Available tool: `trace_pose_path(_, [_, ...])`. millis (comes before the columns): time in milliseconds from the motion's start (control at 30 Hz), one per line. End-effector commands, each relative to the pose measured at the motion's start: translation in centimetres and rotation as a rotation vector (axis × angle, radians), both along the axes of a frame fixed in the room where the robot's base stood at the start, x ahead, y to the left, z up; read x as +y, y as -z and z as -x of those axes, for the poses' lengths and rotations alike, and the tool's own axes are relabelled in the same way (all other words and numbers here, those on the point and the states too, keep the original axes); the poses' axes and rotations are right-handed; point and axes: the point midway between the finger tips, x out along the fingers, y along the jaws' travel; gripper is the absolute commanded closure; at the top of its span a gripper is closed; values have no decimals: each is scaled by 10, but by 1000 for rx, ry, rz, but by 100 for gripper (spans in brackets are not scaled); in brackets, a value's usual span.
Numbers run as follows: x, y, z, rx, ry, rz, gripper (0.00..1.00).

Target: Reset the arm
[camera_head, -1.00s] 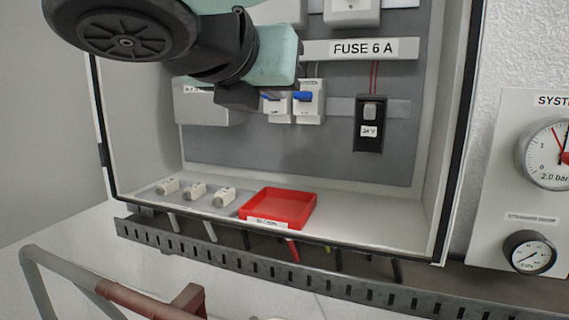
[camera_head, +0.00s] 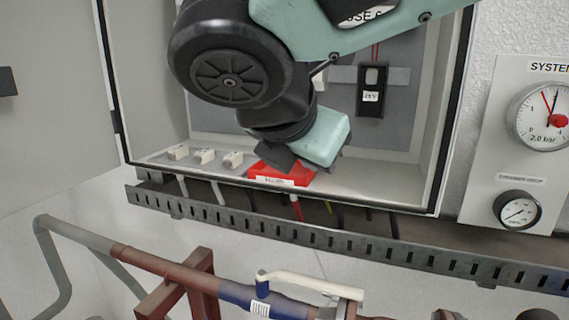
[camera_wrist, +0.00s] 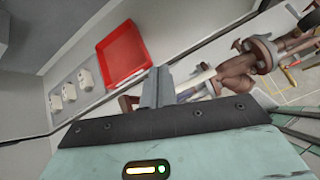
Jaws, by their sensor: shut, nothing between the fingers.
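My gripper (camera_wrist: 157,88) is shut and empty in the wrist view, its fingers together in front of the cabinet's lower edge. In the head view my arm reaches in from the top, and the gripper's mint housing hangs in front of the red tray and partly covers it. The fingertips cannot be made out clearly there. The red tray (camera_head: 297,180) lies on the cabinet floor and looks empty in the wrist view (camera_wrist: 122,55). Several small white fuse pieces (camera_head: 205,156) stand in a row to its left, and they also show in the wrist view (camera_wrist: 69,92).
The open cabinet's right wall (camera_head: 437,130) and slotted rail (camera_head: 330,238) border the work area. Below run pipes with a pale valve lever (camera_head: 310,284). Gauges (camera_head: 544,117) are at the right. A black 24 V unit (camera_head: 372,92) is on the back panel.

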Motion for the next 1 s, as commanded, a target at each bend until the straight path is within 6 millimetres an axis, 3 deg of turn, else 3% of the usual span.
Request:
trace_pose_path(167, [-40, 87, 34, 176, 279, -270, 100])
trace_pose_path(300, [-74, 164, 88, 314, 718, -570, 100])
trace_pose_path(433, [-94, 211, 131, 355, 1151, -788, 100])
trace_pose_path(533, [-104, 233, 153, 345, 1410, -894, 100])
trace_pose_path(667, [-110, 245, 165, 322, 1599, -966, 100])
trace_pose_path(1000, [-110, 247, 167, 316, 1630, -979, 100])
